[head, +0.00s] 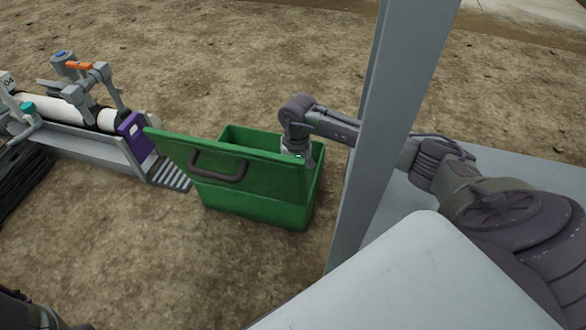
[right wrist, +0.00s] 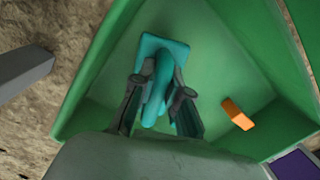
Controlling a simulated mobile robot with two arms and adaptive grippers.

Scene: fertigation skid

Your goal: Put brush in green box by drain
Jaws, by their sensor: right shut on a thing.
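The green box (head: 262,208) stands on the dirt beside a small slatted drain grate (head: 172,177), its lid raised on the near side with a dark handle. My right gripper (head: 298,153) reaches down at the box's right end. In the right wrist view, the gripper (right wrist: 160,92) is shut on the teal brush (right wrist: 163,48), inside the outline of the green box (right wrist: 84,112). I cannot tell whether the brush touches the box floor. My left gripper is out of view.
An orange block (right wrist: 237,114) lies in the box, right of the brush. A grey upright post (head: 385,130) stands close to my right arm. A pipe skid with a white pipe (head: 65,110) and a purple block (head: 137,135) sits left of the box. Bare dirt lies beyond.

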